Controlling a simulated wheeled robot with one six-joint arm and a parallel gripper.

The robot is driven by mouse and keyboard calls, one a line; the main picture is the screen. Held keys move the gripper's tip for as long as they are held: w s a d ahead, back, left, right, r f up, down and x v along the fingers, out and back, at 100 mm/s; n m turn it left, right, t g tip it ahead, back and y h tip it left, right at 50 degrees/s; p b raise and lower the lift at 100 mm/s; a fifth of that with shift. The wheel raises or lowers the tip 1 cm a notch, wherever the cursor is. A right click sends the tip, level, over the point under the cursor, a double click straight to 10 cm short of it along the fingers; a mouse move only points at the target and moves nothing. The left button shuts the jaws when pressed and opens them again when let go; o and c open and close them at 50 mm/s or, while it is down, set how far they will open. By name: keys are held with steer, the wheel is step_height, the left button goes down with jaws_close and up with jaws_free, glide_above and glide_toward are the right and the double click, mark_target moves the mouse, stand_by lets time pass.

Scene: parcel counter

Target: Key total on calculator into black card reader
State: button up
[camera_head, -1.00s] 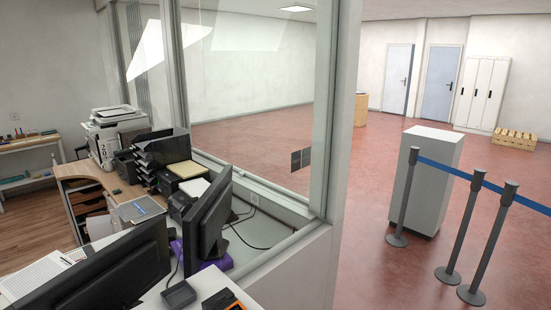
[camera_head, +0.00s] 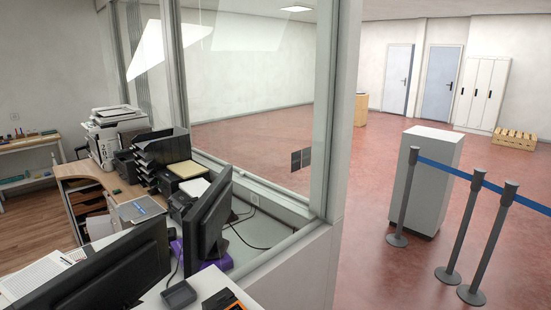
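On the counter at the bottom edge lies a small dark grey, flat device (camera_head: 178,295). Beside it to the right is a black and orange device (camera_head: 225,301), cut off by the frame's bottom edge. I cannot tell for sure which of these is the card reader or the calculator, and no display or total is readable. My gripper is not in view.
Two black monitors (camera_head: 105,275) and (camera_head: 208,220) stand close to the devices. A glass partition (camera_head: 250,90) divides the desk from the red-floored hall. Paper trays (camera_head: 160,155), a printer (camera_head: 118,130) and cables are behind. Barrier posts (camera_head: 490,245) stand at right.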

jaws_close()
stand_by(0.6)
